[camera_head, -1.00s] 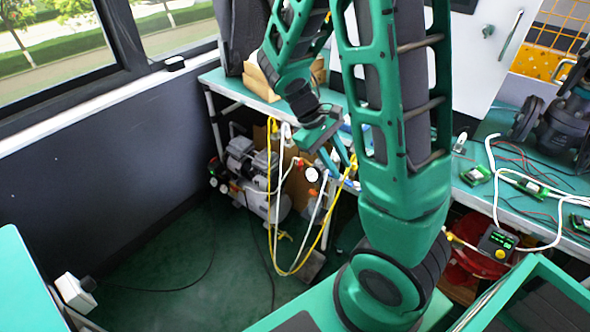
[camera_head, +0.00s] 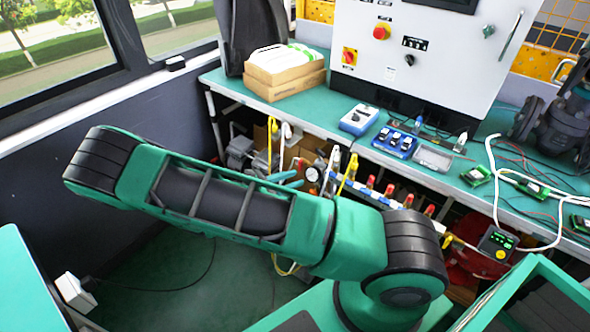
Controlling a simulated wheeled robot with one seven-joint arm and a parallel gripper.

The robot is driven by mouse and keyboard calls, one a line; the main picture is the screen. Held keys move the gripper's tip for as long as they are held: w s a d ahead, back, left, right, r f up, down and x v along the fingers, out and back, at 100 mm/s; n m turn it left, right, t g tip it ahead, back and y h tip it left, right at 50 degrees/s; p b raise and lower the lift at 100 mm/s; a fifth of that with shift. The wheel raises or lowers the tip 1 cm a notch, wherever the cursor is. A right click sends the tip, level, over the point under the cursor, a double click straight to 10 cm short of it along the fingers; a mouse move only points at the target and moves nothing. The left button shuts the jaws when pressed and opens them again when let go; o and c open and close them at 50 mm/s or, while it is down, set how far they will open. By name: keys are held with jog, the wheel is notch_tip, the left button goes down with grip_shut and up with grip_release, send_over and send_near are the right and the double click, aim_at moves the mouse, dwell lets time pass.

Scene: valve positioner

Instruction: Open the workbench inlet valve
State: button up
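Along the workbench's (camera_head: 240,92) front edge is a rail with several red fittings (camera_head: 389,190). A round white pressure gauge (camera_head: 311,174) sits left of them, with yellow hose (camera_head: 349,172) and white hose (camera_head: 335,160) close by. I cannot tell which of these fittings is the inlet valve, nor its handle position. My gripper (camera_head: 288,180) shows only as two teal fingertips above my arm's upper edge, just left of the gauge. The tips look apart, with nothing visible between them. The rest of my gripper is hidden behind my own arm link.
A white control cabinet (camera_head: 420,50) with a red knob stands on the bench. Cardboard boxes (camera_head: 285,85), a blue-and-white device (camera_head: 358,119) and a blue socket block (camera_head: 394,141) are on the benchtop. Cables and green boards lie at right. Dark wall and windows are at left.

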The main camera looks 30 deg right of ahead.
aim_at(299, 166)
jog(key=w+a+f+n+t+h, duration=0.2)
jog(key=w+a+f+n+t, duration=0.1)
jog(key=n+t, duration=0.25)
jog(key=x, duration=0.6)
jog(key=f+x, duration=0.1)
jog(key=x, duration=0.3)
jog(key=shift+w, duration=0.1)
grip_shut()
